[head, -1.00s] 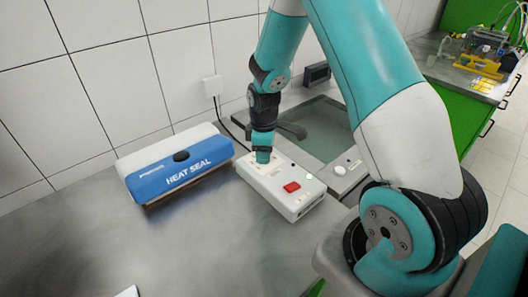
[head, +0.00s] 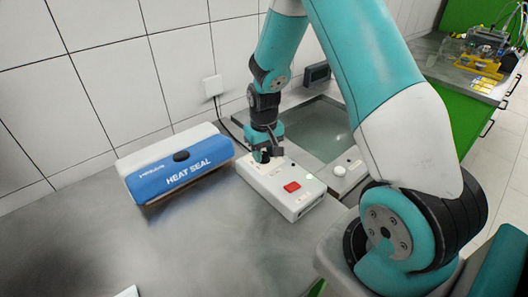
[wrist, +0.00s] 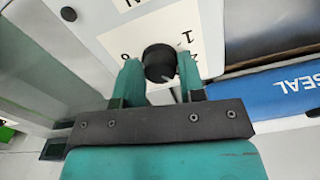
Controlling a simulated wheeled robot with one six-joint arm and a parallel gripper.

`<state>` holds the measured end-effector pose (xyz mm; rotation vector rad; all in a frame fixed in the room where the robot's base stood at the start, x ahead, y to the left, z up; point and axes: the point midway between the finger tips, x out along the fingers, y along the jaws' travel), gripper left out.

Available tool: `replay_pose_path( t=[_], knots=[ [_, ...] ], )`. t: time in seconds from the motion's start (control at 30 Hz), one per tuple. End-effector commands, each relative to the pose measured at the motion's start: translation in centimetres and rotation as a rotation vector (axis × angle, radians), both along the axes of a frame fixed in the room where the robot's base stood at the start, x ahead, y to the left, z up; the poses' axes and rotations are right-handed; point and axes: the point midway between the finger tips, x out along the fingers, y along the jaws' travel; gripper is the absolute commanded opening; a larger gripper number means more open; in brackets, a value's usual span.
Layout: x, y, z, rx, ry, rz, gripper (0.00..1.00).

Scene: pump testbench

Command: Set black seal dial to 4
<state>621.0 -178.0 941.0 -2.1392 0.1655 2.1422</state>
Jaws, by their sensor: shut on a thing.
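The black seal dial (wrist: 159,62) shows in the wrist view as a round black knob on a white face with printed numbers around it, of which an 8 and a 1 are partly visible. My gripper (wrist: 158,75) is shut on the dial, one teal finger on each side of it. In the head view my gripper (head: 264,155) is at the upper left of the white control box (head: 292,205), and it hides the dial's face there. The dial's exact setting cannot be read.
A blue and white heat sealer (head: 180,170) stands left of the box.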

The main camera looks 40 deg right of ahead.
Motion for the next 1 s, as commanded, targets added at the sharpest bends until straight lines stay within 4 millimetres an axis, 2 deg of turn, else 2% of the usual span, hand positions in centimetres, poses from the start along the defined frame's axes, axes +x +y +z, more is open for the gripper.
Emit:
replay_pose_path(
  t=[0.7, 1.0],
  knots=[
    [0.21, -0.13, 0.16, -0.002, -0.008, -0.669, 0.13],
    [0.23, -0.16, 0.17, -0.002, -0.009, -0.875, 0.13]
  ],
)
